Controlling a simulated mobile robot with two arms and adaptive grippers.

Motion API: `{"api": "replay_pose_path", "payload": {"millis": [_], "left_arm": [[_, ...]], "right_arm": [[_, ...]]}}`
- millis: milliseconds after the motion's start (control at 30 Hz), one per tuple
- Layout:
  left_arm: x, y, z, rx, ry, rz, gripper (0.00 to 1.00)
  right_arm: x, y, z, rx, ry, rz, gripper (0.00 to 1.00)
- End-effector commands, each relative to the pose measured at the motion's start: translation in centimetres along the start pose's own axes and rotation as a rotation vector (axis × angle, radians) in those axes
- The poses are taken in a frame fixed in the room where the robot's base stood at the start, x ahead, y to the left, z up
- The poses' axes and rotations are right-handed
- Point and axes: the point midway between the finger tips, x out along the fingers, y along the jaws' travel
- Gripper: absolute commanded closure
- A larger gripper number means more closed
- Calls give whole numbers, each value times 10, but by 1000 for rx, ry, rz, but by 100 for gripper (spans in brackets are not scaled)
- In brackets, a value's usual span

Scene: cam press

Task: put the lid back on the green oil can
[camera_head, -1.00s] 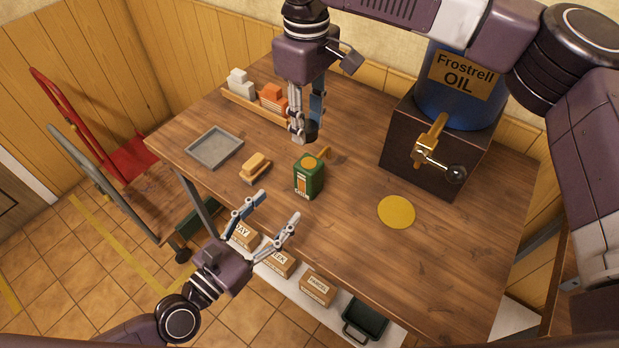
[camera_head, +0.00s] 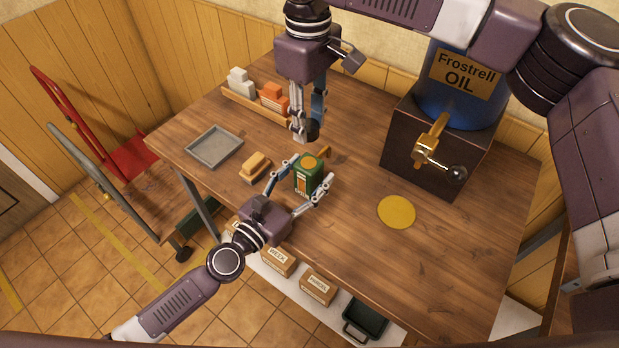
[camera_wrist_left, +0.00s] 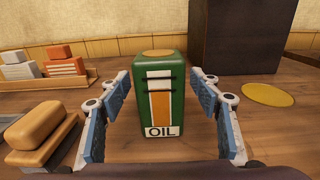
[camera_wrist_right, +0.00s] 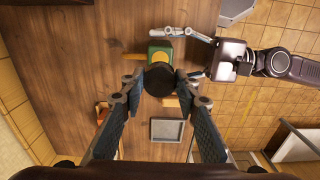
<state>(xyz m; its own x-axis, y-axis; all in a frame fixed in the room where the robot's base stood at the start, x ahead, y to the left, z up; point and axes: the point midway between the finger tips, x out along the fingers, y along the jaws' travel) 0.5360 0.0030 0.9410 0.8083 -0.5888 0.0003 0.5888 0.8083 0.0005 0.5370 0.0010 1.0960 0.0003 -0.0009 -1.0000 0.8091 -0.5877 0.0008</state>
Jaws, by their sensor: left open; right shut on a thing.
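The green oil can (camera_head: 308,178) stands upright on the table, with a yellow-orange round patch on its top. In the left wrist view the can (camera_wrist_left: 158,110) shows its OIL label. My left gripper (camera_head: 312,172) is open, with its fingers on either side of the can and visible gaps between them and its sides. My right gripper (camera_head: 307,128) points down above and behind the can in the head view. It is shut on a black round lid (camera_wrist_right: 158,80), held clear above the table. In the right wrist view the lid partly covers the can (camera_wrist_right: 160,48).
A wooden-backed brush (camera_head: 255,165) lies left of the can, and a grey tray (camera_head: 214,147) lies farther left. A blue oil drum (camera_head: 455,100) with a tap sits on a dark stand (camera_head: 400,150). A yellow disc (camera_head: 397,212) marks the table at right, with clear room around it.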

Motion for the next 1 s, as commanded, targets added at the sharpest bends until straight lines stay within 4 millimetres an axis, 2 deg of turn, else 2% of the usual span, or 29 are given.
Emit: {"api": "replay_pose_path", "payload": {"millis": [167,667,833,1000], "left_arm": [[0,0,0,0,0,0,44],[-1,0,0,-1,0,0,99],[-1,0,0,-1,1,0,100],[-1,0,0,-1,0,0,100]], "right_arm": [[0,0,0,0,0,0,82],[0,0,0,0,0,0,82],[4,0,0,0,-1,-1,82],[29,-1,1,0,-2,-3,82]]}}
